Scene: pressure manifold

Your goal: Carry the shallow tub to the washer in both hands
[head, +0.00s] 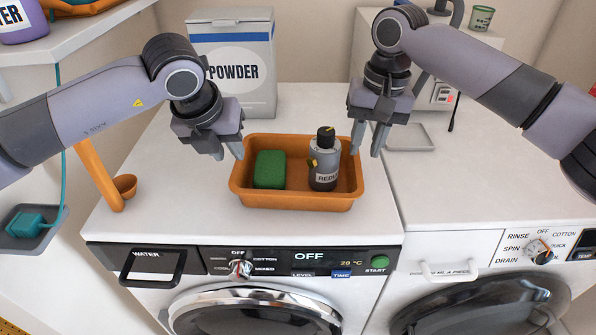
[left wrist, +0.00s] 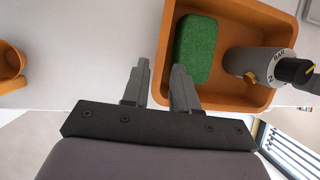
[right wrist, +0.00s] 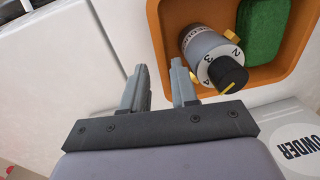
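The shallow orange tub (head: 293,201) sits on top of the left washer (head: 160,215). My left gripper (head: 228,153) is open at the tub's left end. My right gripper (head: 367,150) is open at the tub's right end. In the right wrist view its fingers (right wrist: 158,85) are apart near the tub's wall (right wrist: 155,35). Whether either touches the wall is unclear.
A powder box (head: 235,60) stands behind the tub. An orange scoop-like object (head: 122,186) is at the left edge of the washer top. A second washer (head: 470,190) adjoins on the right, with a small grey tray (head: 408,138) and mostly clear top.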

